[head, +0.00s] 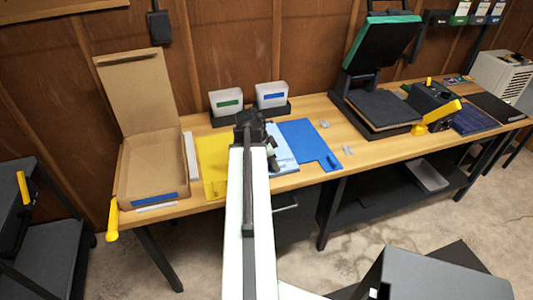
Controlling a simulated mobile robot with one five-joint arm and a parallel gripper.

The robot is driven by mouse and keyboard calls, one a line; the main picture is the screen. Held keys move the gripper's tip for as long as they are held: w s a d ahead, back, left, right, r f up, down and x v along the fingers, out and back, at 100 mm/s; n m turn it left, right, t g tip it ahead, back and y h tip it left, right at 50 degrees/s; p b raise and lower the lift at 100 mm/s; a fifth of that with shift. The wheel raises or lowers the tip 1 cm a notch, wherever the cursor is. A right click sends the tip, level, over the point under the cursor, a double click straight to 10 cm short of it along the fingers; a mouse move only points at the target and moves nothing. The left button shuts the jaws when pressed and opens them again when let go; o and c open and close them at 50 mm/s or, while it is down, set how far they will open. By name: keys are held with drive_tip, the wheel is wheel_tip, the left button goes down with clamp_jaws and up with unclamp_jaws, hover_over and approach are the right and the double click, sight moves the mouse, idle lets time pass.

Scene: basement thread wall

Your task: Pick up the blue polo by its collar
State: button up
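A flat blue piece (308,143) lies on the wooden table (225,125), right of my arm; it looks like the blue polo, though its collar cannot be made out. A light blue piece (281,157) lies beside it, partly hidden behind my arm. A flat yellow piece (212,165) lies on the left of my arm. My gripper (250,122) is at the far end of the arm, dark, over the table between the yellow and blue pieces. Its fingers are too small and blended to show whether they are open, and nothing is clearly held.
An open cardboard box (150,165) stands at the left end of the table. Two white bins (271,95) stand at the back. A heat press (378,100) with a raised top is right of the blue piece. Small grey bits (324,124) lie between. A dark cart (45,230) stands left.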

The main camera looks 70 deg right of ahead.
clamp_jaws()
idle(1.3)
